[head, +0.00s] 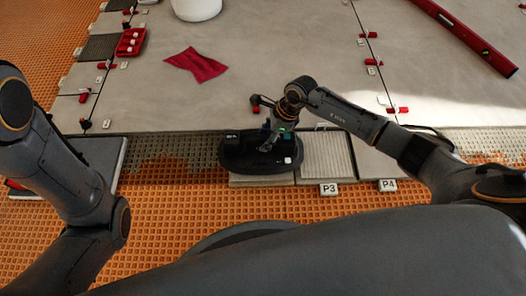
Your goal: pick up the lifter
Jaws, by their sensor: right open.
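My right gripper (266,146) points down over a black oval tray (232,157) at the centre of the head view. It is open, and its fingers are small and dark against the tray. Small dark items and a small white piece (287,160) lie in the tray by the fingers. I cannot tell for sure which item is the lifter; the gripper and wrist hide part of the tray. My left arm shows at the left, but its gripper is out of view.
Large grey tiles (300,45) with red levelling pieces cover the back. A red box (131,42), a red cloth (196,66), a white bucket (196,8) and a red spirit level (468,37) lie on them. Tiles labelled P3 (329,189) and P4 (388,185) are right of the tray.

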